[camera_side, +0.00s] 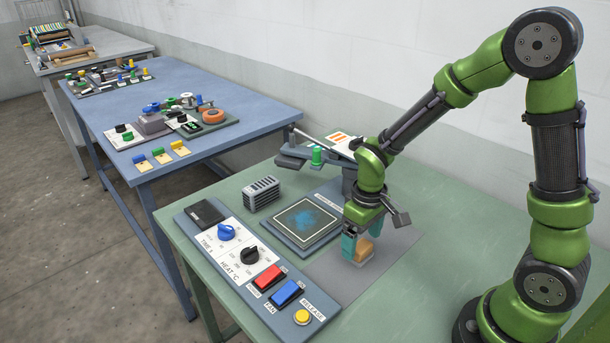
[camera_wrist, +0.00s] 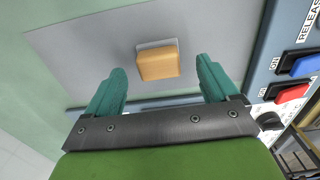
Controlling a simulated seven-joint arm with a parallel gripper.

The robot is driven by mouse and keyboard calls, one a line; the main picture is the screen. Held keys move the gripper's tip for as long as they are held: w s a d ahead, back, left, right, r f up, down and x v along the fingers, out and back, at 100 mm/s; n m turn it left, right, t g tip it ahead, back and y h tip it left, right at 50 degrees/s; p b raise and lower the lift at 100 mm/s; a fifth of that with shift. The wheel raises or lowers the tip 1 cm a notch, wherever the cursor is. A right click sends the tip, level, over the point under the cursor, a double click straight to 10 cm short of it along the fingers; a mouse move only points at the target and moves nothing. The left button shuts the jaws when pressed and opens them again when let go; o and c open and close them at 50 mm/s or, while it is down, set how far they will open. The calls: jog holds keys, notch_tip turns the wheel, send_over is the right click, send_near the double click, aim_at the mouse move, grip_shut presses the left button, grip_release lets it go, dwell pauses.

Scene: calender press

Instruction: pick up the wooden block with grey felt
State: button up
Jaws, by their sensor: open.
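The wooden block (camera_side: 364,249) is light brown and sits on a flat grey mat (camera_side: 340,276) on the green table. In the wrist view the block (camera_wrist: 158,64) lies between the fingertips, a little beyond them, with a thin grey edge along its far side that may be the felt. My gripper (camera_side: 356,248) points down over the block with its teal fingers apart. In the wrist view my gripper (camera_wrist: 160,75) is open, with a gap on each side of the block. In the side view a finger partly hides the block.
A control panel (camera_side: 236,270) with knobs, red and blue switches and a yellow button runs along the table's front left edge. A square plate with a blue patch (camera_side: 303,221) and a grey finned block (camera_side: 262,194) stand left of the mat. A blue table (camera_side: 190,90) stands behind.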

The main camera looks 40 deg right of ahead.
aim_at(362, 245)
notch_tip(362, 245, down, 3)
jog(key=shift+f, duration=0.15)
jog(key=c, duration=1.1)
notch_tip(362, 245, up, 10)
jog(key=shift+r, duration=0.1)
jog(key=shift+c, duration=0.2)
